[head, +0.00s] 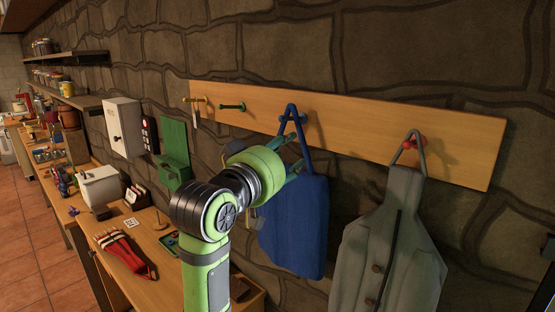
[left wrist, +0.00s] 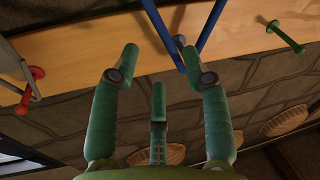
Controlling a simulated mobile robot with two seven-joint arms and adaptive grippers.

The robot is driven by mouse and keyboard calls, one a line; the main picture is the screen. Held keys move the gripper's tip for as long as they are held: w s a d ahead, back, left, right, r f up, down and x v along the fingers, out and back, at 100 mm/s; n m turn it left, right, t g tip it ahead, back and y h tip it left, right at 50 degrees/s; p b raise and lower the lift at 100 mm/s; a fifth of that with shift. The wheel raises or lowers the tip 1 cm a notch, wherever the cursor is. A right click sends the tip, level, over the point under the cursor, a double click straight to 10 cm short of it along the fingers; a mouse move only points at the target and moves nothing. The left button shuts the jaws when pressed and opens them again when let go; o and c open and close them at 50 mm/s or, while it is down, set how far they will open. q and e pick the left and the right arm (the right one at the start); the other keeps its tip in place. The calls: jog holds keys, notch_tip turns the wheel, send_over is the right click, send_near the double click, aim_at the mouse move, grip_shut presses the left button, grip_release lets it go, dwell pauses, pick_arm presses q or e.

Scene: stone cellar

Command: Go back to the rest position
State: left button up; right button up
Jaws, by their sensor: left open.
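My left gripper (head: 296,152) is at the end of the green arm, in front of the rack board, partly hidden behind my wrist. It is open, with its fingers close to the blue hanger (head: 291,112), which hangs on the blue peg and carries a blue garment (head: 305,225). In the left wrist view the open fingers (left wrist: 159,55) point toward the board, and the blue hanger (left wrist: 203,35) and blue peg (left wrist: 180,41) show between and beyond the tips. I cannot tell whether a finger touches the hanger. My right gripper is not in view.
A grey coat (head: 395,240) hangs on the red peg (head: 419,141) at right. A green peg (head: 232,107) and a yellow peg (head: 195,99) are at left on the wooden board (head: 350,125). A cluttered workbench (head: 160,285) runs along the stone wall at left.

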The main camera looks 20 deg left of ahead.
pick_arm(q)
jog(key=s+f+m+g+y, duration=0.1)
jog(key=s+f+g, duration=0.35)
jog(key=f, duration=1.05)
jog(key=s+f+m+g+y, duration=0.1)
jog(key=s+f+g, duration=0.3)
jog(key=f, duration=1.1)
jog(key=s+f+m+g, duration=0.2)
jog(key=s+f+g, duration=0.1)
jog(key=s+f, duration=0.8)
jog(key=s+f+m+g, duration=0.1)
jog(key=s+f+g, duration=0.2)
jog(key=s+f, duration=0.7)
jog(key=s+f+g+b, duration=0.1)
jog(key=s+f+b, duration=0.15)
jog(key=f, duration=1.05)
jog(key=s+f+b, duration=0.2)
jog(key=f+b, duration=0.1)
jog(key=f, duration=1)
jog(key=s+a+f+b, duration=0.1)
jog(key=s+f+b, duration=0.1)
jog(key=s+f, duration=0.5)
jog(key=s+a+f+g+b, duration=0.1)
jog(key=s+a+f+b, duration=0.1)
jog(key=s+f, duration=0.6)
notch_tip(320, 180, down, 4)
jog(key=shift+f+y+b, duration=0.1)
jog(key=shift+y+b, duration=0.2)
jog(key=shift+b, duration=0.25)
jog(key=shift+s+a, duration=0.1)
